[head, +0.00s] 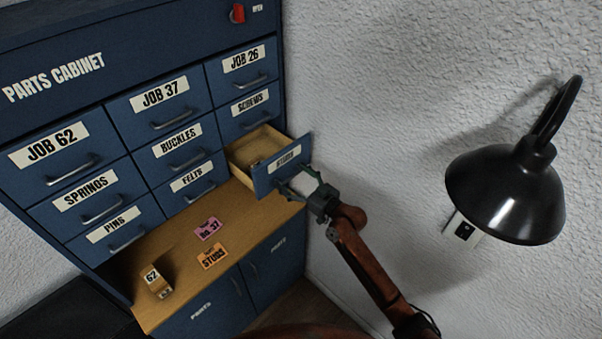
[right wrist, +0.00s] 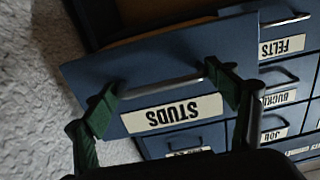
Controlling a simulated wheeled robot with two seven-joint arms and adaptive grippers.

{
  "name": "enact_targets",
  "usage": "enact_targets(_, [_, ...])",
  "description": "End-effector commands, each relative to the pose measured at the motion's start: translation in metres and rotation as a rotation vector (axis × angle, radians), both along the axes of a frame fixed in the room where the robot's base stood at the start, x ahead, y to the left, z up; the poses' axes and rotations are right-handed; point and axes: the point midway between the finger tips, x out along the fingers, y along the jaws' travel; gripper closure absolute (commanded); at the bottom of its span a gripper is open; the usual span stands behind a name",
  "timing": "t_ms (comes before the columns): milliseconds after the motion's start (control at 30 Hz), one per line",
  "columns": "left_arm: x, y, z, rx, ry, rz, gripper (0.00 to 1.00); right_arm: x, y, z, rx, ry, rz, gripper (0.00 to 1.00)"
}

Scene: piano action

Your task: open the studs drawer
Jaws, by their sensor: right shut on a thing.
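The studs drawer (head: 264,148) is at the lower right of the blue parts cabinet (head: 150,50) in the head view. It is pulled out, and its pale wooden inside shows with a small brownish thing in it. Its blue front with the STUDS label (right wrist: 172,113) fills the middle of the right wrist view. My right gripper (head: 297,187) is at the drawer front, with its green fingers (right wrist: 170,95) at the two ends of the metal handle (right wrist: 165,87), shut on it. My left gripper is not in view.
A wooden ledge (head: 180,250) below the drawers holds a pink card (head: 207,229), an orange STUDS card (head: 212,256) and a small block marked 62 (head: 157,283). A black lamp (head: 508,190) hangs at the right by the white wall. The other drawers are shut.

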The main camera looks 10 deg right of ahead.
Motion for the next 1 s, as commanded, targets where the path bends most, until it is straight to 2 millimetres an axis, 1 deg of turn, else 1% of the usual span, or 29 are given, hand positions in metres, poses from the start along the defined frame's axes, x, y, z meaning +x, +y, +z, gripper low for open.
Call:
enact_targets(300, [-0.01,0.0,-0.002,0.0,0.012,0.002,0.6,-0.002,0.003,0.001,-0.003,-0.003,0.008,0.65])
enact_targets(433, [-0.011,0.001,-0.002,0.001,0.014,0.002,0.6,-0.002,0.002,0.001,-0.003,-0.003,0.007,0.65])
enact_targets(467, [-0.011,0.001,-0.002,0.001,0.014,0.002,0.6,-0.002,0.002,0.001,-0.003,-0.003,0.007,0.2])
enact_targets(533, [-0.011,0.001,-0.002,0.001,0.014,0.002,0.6,-0.003,0.001,0.001,-0.003,-0.003,0.006,0.15])
enact_targets(867, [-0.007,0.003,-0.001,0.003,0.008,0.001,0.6,-0.004,0.001,0.001,-0.002,-0.001,0.007,0.14])
enact_targets(1000, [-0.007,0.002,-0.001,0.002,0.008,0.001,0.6,-0.015,-0.008,-0.001,-0.004,-0.002,0.006,0.14])
